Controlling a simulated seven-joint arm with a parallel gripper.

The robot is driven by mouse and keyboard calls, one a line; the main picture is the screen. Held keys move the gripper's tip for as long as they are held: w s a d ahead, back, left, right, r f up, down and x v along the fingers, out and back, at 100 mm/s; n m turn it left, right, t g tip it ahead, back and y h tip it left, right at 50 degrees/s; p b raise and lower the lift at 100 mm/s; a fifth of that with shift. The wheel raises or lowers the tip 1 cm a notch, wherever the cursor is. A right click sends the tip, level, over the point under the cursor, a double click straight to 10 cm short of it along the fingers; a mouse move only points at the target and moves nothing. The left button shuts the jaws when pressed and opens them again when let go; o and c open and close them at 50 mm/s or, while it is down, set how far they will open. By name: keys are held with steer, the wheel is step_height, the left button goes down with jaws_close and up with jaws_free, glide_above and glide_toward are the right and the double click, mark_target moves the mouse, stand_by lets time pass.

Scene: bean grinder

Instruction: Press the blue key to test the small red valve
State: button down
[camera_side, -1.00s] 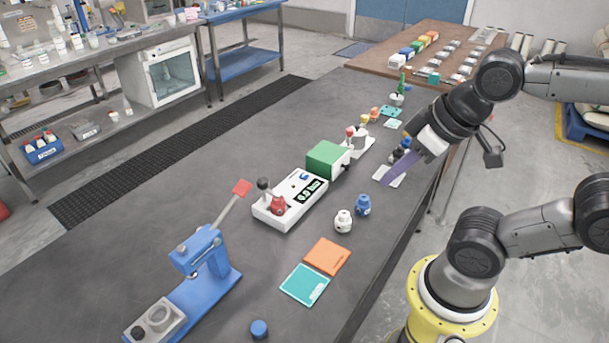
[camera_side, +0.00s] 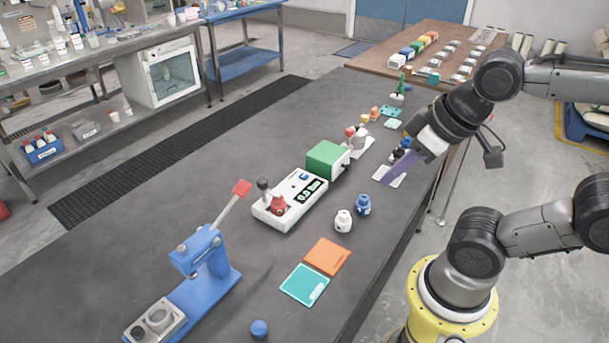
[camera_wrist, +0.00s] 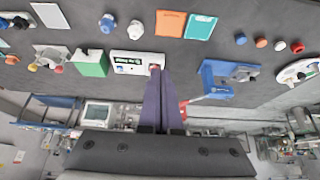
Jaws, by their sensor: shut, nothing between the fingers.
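The small red valve (camera_side: 278,204) sits upright on the left end of the white tester (camera_side: 265,217), beside a black-knobbed lever.
A green block (camera_side: 325,158) adjoins the tester. White (camera_side: 343,221) and blue (camera_side: 363,205) valves stand in front. A blue press (camera_side: 206,262) with a red-ended handle is at left. Orange (camera_side: 327,256) and teal (camera_side: 304,285) pads lie near the front edge. Small parts lie near my gripper.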

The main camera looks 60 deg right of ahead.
steer(key=w+r+n+t, duration=0.4)
steer(key=w+r, duration=0.1)
steer(key=w, duration=0.6)
steer(key=n+h, duration=0.1)
steer(key=h, duration=0.2)
glide_above(304, 176)
step_height(304, 176, down, 15)
steer(key=shift+s+d+f+g, duration=0.1)
steer(key=shift+s+d+g, duration=0.05)
steer(key=shift+s+g, duration=0.3)
steer(key=shift+f, duration=4.4)
